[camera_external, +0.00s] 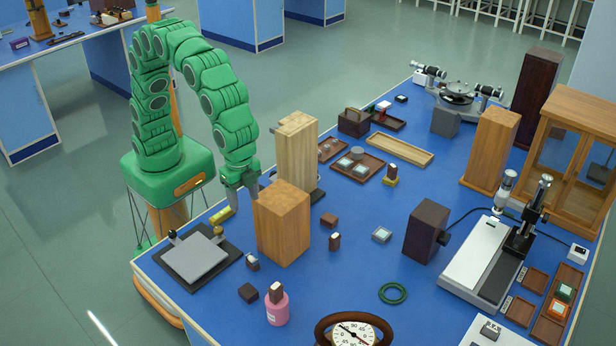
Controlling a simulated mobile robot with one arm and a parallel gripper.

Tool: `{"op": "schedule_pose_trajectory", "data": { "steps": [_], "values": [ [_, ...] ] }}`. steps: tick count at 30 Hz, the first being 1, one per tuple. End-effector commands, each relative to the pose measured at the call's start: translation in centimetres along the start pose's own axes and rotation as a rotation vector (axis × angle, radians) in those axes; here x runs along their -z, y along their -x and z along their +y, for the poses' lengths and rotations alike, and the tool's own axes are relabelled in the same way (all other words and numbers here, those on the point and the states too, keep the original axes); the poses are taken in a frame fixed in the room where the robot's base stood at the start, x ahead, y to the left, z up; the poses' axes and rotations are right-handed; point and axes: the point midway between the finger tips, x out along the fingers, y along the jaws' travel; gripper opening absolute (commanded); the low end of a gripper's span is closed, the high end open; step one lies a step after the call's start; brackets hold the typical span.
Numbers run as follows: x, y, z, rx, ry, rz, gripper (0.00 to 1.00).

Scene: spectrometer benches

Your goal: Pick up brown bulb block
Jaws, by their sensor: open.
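My green arm reaches down at the left edge of the blue bench, and my gripper (241,205) is open just left of a tall brown wooden block. Its fingertips are partly hard to make out, and nothing shows between them. Small brown blocks lie on the bench: a reddish-brown one (329,220), a dark one (248,292) near the front, and a brown one with a pale top (335,241). I cannot tell which of them is the bulb block. All are apart from my gripper. A small yellow piece (222,216) lies just below-left of my gripper.
The tall wooden block (283,229) and a pale wooden block (296,150) stand close to the right of my gripper. A grey plate on a dark base (194,258), a pink bottle (277,309) and a round gauge (353,332) are near the front. Bare bench lies around the green ring (393,301).

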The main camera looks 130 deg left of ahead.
Motion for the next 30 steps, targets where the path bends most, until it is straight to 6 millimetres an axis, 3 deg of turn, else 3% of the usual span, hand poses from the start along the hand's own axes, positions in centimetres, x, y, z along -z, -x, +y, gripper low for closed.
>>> {"op": "schedule_pose_trajectory", "data": {
  "steps": [9, 20, 30],
  "values": [
    [-0.1, -7.4, 0.0, 0.0, 0.0, -0.003, 0.57],
    [0.0, -10.6, 0.0, 0.0, 0.0, -0.001, 0.57],
    [0.0, -15.9, 0.0, 0.0, 0.0, 0.0, 0.57]
  ]
}}
